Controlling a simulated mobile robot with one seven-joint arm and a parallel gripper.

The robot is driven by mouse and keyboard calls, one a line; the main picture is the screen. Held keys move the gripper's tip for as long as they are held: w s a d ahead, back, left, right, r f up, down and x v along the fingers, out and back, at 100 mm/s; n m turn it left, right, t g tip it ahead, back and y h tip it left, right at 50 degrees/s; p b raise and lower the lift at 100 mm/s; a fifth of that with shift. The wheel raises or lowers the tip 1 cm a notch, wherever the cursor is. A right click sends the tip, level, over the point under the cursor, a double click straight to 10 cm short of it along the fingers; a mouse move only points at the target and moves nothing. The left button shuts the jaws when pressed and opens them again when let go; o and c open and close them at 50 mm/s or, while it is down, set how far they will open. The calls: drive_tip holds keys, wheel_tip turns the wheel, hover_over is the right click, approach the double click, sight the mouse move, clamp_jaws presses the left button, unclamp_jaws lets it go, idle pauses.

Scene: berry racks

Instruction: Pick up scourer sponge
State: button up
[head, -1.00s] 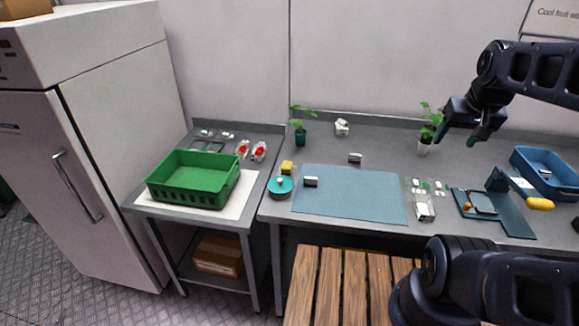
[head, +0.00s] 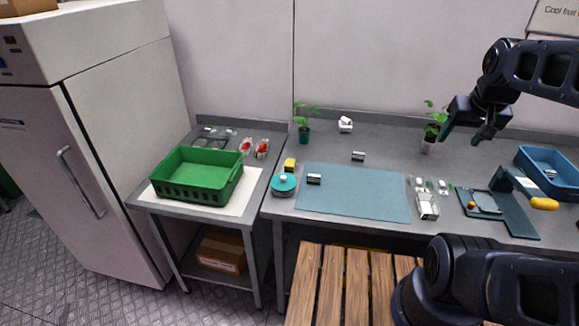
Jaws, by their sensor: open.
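A small yellow block (head: 290,164), which looks like the scourer sponge, lies on the grey bench. It is just behind a round teal item (head: 284,183) and left of the blue-grey mat (head: 356,205). My gripper (head: 463,138) is open and empty, pointing down at the upper right, beside the right-hand potted plant in the picture. It is far to the right of the yellow block. Nothing covers the yellow block, but its fine surface is too small to tell.
A green crate (head: 197,190) stands on the lower table at left, beside red-filled punnets (head: 262,148). Potted plants (head: 303,122) stand at the back. A blue tray (head: 550,185), a dark teal stand (head: 520,215) and a yellow object (head: 544,203) are at right. A wooden slatted surface (head: 335,285) is in front.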

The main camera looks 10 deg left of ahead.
drive_tip(key=shift+o, duration=1.3)
